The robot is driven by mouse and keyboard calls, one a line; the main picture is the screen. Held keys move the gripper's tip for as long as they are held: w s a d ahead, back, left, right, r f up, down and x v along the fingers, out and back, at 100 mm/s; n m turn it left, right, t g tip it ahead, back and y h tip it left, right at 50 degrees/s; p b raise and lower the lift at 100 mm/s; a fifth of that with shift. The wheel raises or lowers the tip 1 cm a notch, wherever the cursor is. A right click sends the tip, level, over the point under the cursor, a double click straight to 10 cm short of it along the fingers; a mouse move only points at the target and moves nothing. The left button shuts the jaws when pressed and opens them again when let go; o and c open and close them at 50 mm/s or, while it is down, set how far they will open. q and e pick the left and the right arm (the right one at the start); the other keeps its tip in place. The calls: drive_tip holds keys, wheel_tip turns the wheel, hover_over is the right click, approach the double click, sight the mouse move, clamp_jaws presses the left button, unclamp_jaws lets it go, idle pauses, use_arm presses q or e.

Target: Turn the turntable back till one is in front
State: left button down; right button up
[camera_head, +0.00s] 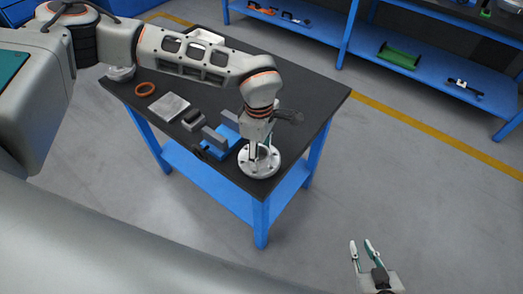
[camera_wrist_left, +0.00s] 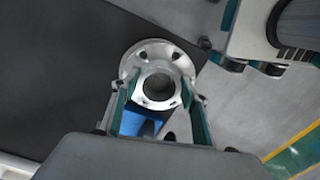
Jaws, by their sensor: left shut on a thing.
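A silver flanged shell (camera_head: 260,166) with holes around its round flange is at the table's near right corner. In the left wrist view the flange (camera_wrist_left: 160,50) and the open bore show between the fingers. My left gripper (camera_head: 259,150) points down over it and is shut on its raised collar, one finger on each side; it also shows in the left wrist view (camera_wrist_left: 155,92). I cannot make out a separate turntable or a mark for one. My right gripper (camera_head: 363,246) is open and empty over the floor, away from the table.
A blue fixture with grey blocks (camera_head: 222,137) stands just left of the shell. A flat grey plate (camera_head: 168,107), an orange ring (camera_head: 145,89) and a round silver part (camera_head: 121,73) lie further left on the dark table (camera_head: 305,97). Blue shelves (camera_head: 420,72) stand behind.

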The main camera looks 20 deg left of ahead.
use_arm(q)
drive_tip(key=m, duration=0.4)
drive_tip(key=shift+s+a+f+p, duration=0.15)
drive_tip(key=shift+s+f+p, duration=0.1)
drive_tip(key=shift+s+p, duration=0.05)
drive_tip(key=c, duration=1)
unclamp_jaws()
drive_tip(key=shift+m, duration=0.5)
drive_tip(key=shift+c, duration=0.2)
drive_tip(key=shift+w, duration=0.15)
drive_tip(key=shift+w+r, duration=0.1)
drive_tip(key=shift+r, duration=0.05)
drive_tip(key=shift+r, duration=0.25)
wheel_tip(320, 180, up, 11)
drive_tip(key=shift+r, duration=0.2)
drive_tip(key=shift+a, duration=0.1)
